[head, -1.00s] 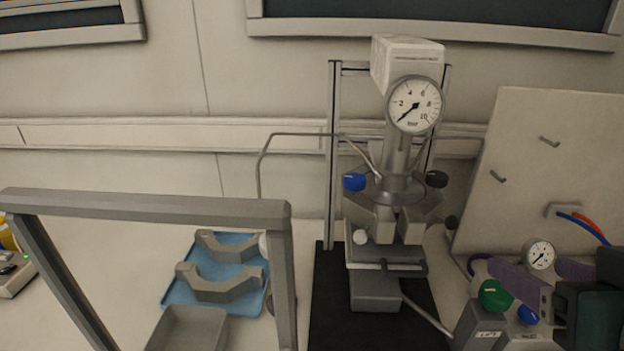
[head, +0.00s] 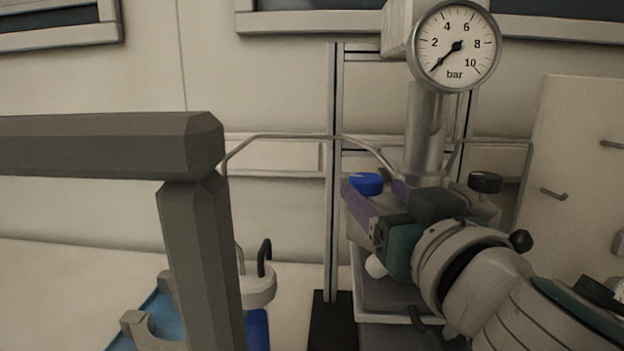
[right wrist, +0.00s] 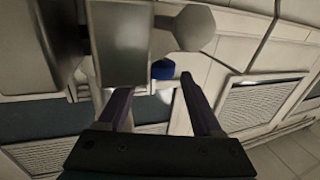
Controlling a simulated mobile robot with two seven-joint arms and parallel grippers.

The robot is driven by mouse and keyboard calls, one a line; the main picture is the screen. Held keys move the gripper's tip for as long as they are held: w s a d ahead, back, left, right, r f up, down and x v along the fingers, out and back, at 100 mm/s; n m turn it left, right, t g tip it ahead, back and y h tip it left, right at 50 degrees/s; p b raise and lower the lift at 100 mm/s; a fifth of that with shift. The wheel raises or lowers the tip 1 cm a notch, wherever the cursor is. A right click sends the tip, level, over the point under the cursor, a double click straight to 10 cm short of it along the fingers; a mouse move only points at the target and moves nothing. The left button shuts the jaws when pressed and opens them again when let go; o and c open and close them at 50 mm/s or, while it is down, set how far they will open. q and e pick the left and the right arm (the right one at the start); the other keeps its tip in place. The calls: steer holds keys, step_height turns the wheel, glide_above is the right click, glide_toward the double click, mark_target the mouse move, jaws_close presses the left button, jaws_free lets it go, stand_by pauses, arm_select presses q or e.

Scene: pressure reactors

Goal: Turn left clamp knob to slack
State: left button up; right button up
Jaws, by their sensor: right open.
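The reactor stands on a dark base with a pressure gauge (head: 455,45) above its head. A pale round knob (head: 376,266) sits on its left side, low, below a blue knob (head: 367,184). A black knob (head: 486,182) is on the right. I cannot tell a knob's slack or tight setting. My right gripper (head: 374,204) reaches in from the right, its purple fingers at the left side of the reactor head, near the blue knob. In the right wrist view my right gripper (right wrist: 160,86) is open, with the blue knob (right wrist: 163,69) seen beyond the gap. My left gripper is out of view.
A thick grey frame (head: 200,260) stands in the left foreground. Behind it are a blue tray (head: 152,308) with a grey clamp half (head: 140,330) and a blue-bodied item (head: 257,328). A thin bent tube runs left from the reactor. A pale panel (head: 575,170) stands right.

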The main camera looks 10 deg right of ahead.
mark_target(373, 190)
steer(key=shift+w, duration=2.25)
